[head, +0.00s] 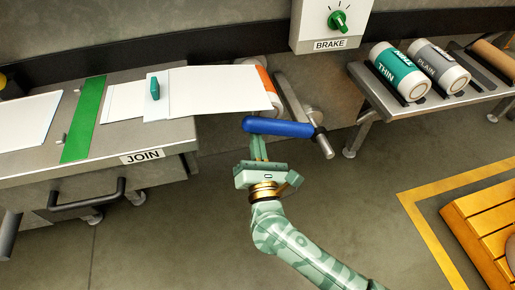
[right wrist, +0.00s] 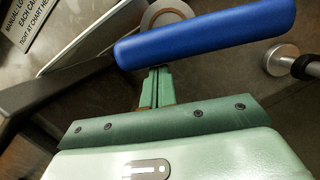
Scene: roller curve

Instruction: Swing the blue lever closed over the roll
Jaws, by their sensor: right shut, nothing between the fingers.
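The blue lever (head: 278,127) lies nearly level at the front end of a grey metal bar (head: 292,102), which runs back beside the roll. The roll (head: 264,76) has an orange band and a white sheet (head: 215,90) leading left from it. My right gripper (head: 257,146) is shut and empty, its fingertips at the lever's near side, toward its left end. In the right wrist view the lever (right wrist: 205,33) crosses above the fingers (right wrist: 155,85) and hides the tips; touch cannot be told. Part of the roll's round end (right wrist: 165,13) shows behind. My left gripper is not in view.
The JOIN bench (head: 172,140) with a green strip (head: 84,120) stands at left. A BRAKE box (head: 330,20) hangs behind the bar. A rack (head: 365,85) at right bears THIN and PLAIN rolls. A yellow pallet (head: 480,225) stands lower right. The floor between is open.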

